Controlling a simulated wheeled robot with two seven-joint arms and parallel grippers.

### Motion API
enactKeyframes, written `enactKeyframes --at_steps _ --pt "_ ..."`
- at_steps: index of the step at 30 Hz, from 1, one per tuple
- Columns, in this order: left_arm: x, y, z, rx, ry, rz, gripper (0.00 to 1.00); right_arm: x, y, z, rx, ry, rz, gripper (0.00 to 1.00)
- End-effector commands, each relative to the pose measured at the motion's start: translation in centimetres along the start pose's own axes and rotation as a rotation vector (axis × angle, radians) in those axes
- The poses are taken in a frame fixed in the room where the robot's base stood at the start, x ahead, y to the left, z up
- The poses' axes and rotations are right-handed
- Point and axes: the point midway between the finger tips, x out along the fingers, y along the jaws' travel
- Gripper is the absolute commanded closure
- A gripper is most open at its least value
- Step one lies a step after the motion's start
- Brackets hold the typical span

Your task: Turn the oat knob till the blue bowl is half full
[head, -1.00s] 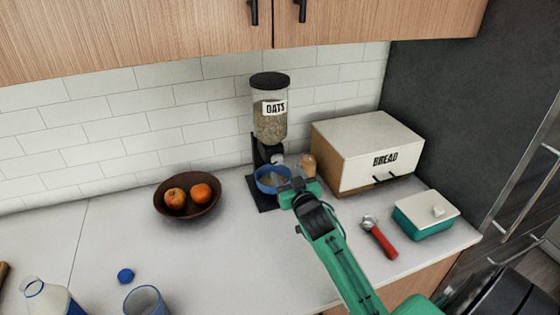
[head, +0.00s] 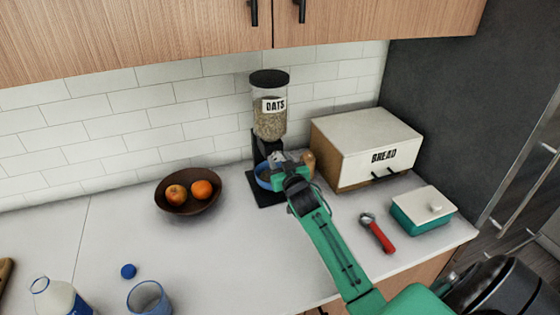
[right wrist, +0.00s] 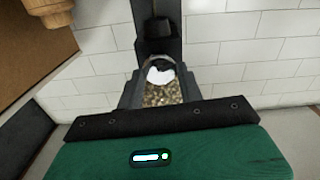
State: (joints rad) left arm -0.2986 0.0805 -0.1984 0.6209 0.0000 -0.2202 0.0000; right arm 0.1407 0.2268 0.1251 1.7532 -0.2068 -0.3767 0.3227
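The oat dispenser (head: 270,118) stands against the tiled wall, its clear hopper labelled OATS and partly filled. Its light grey knob (head: 277,157) is at the front below the hopper, largely covered by my right gripper (head: 282,165). The blue bowl (head: 263,181) sits on the dark base under the spout, partly behind the gripper; its fill level is hidden. I cannot tell whether the gripper grips the knob. My left gripper is not in view.
A bread box (head: 362,148) and a small wooden mill (head: 309,161) stand right of the dispenser. A red-handled tool (head: 380,236) and a lidded teal dish (head: 422,212) lie nearer right. A fruit bowl (head: 172,205) is left; a bottle (head: 55,297) and glass (head: 148,299) are at front.

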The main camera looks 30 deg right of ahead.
Motion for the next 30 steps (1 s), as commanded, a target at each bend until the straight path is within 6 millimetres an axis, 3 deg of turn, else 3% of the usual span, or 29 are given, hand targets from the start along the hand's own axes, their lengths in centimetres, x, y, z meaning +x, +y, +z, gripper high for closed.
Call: enactKeyframes --at_steps 14,30 --pt "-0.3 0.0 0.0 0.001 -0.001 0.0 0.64 0.0 0.0 -0.1 0.085 0.0 0.0 0.86" --pt "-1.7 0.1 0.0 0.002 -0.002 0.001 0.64 0.0 0.2 -0.1 0.55 0.0 0.001 0.86"
